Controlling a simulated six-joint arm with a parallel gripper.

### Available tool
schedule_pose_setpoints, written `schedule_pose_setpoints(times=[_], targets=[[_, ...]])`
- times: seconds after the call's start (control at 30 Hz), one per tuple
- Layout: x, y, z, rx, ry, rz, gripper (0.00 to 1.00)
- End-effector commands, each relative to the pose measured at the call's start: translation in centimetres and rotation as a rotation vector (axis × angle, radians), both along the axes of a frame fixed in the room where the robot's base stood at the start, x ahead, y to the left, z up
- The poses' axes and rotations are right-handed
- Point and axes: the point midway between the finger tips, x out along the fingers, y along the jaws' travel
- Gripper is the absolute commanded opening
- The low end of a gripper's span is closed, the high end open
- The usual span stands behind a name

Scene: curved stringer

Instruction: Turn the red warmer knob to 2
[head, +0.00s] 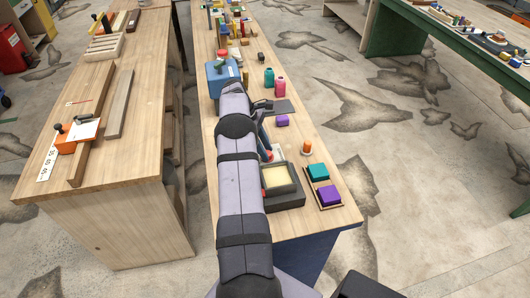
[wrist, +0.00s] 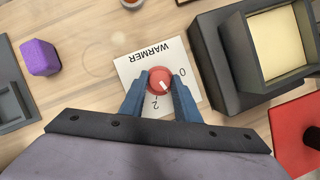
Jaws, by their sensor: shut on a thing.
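The red warmer knob (wrist: 158,79) sits on a white plate (wrist: 135,66) marked WARMER, which appears upside down in the wrist view. A 0 shows at the plate's right and a 2 toward its lower edge. The knob's white mark points to the lower right, between the 0 and the 2. My gripper (wrist: 159,84) is shut on the knob, one blue finger on each side. The fingers cover part of the plate. In the head view my arm hides the knob; part of the white plate (head: 278,153) shows beside it.
A dark box with a cream pad (wrist: 275,42) stands close to the plate's right. A red piece (wrist: 291,118) lies at the lower right. A purple block (wrist: 40,57) and a dark tray (wrist: 12,105) are at the left. Teal (head: 318,171) and purple (head: 329,194) blocks stand near the bench edge.

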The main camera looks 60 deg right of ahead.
Motion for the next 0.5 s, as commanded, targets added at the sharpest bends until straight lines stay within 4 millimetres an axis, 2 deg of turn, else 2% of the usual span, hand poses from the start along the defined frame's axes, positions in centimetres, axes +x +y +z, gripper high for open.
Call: schedule_pose_setpoints(times=[0.5], targets=[[-0.02, -0.12, 0.06, -0.001, 0.000, -0.114, 0.07]])
